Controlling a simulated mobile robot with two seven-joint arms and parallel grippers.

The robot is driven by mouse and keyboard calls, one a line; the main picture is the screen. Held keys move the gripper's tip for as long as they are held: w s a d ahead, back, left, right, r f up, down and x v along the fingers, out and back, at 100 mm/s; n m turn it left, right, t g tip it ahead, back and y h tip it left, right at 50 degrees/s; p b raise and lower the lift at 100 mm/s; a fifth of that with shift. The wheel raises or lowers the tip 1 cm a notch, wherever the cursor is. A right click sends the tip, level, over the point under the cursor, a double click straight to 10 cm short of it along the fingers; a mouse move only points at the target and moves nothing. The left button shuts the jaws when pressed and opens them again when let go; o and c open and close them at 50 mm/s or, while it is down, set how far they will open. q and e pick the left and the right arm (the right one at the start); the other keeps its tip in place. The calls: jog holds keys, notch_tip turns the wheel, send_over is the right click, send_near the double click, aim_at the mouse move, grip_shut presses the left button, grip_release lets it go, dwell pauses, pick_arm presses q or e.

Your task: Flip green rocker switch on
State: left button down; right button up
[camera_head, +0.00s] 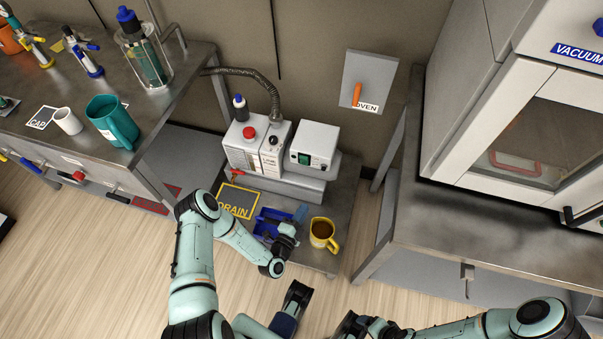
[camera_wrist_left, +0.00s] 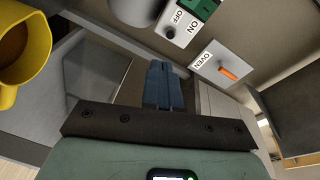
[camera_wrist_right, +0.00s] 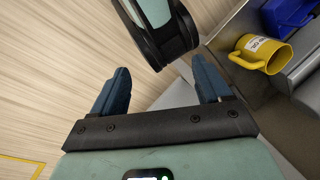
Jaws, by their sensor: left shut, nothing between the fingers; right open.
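The green rocker switch (camera_head: 304,159) is on the front of the white box on the low stand. In the left wrist view the green switch (camera_wrist_left: 206,8) shows at the top edge, partly cut off, above an OFF label and a small dark knob. Which way it is tipped is too small to tell. My left gripper (camera_head: 301,211) is shut and empty, below and in front of that box, apart from the switch. Its closed blue fingers (camera_wrist_left: 164,85) show in its wrist view. My right gripper (camera_wrist_right: 160,85) is open and empty, over the floor.
A yellow mug (camera_head: 322,234) of brown liquid stands at the stand's front right, near my left gripper. A blue bin (camera_head: 267,222) is beside it. An orange OVEN lever (camera_head: 357,94) is on the wall. A pump unit (camera_head: 245,150) with a red knob stands left of the box.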

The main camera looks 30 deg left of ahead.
aim_at(303, 161)
pick_arm(q)
jog(key=a+y, duration=0.1)
jog(key=a+m+t+y+b, duration=0.1)
jog(key=a, duration=0.1)
jog(key=a+t+y, duration=0.1)
jog(key=a+y, duration=0.1)
jog(key=shift+s+r+m+b, duration=0.25)
jog(key=shift+m+b, duration=0.1)
jog(key=shift+m, duration=0.05)
pick_arm(e)
jog(key=shift+w+d+f, duration=0.1)
jog(key=shift+w+f, duration=0.15)
jog(key=shift+f, duration=0.35)
jog(key=shift+w+d+f, duration=0.1)
jog(key=shift+w+f, duration=0.15)
jog(key=shift+f, duration=0.35)
pick_arm(q)
jog(key=b+x, duration=0.3)
jog(key=x, duration=1)
jog(key=shift+d+r, duration=0.1)
jog(key=shift+d, duration=0.05)
jog(key=shift+w+r, duration=0.2)
jog(key=shift+w, duration=0.3)
pick_arm(e)
jog(key=w+d+f+t+h, duration=0.1)
jog(key=w+d+f, duration=0.1)
jog(key=w, duration=0.3)
jog(key=shift+d+f+t, duration=0.3)
jog(key=shift+f+t, duration=0.1)
jog(key=shift+f, duration=0.5)
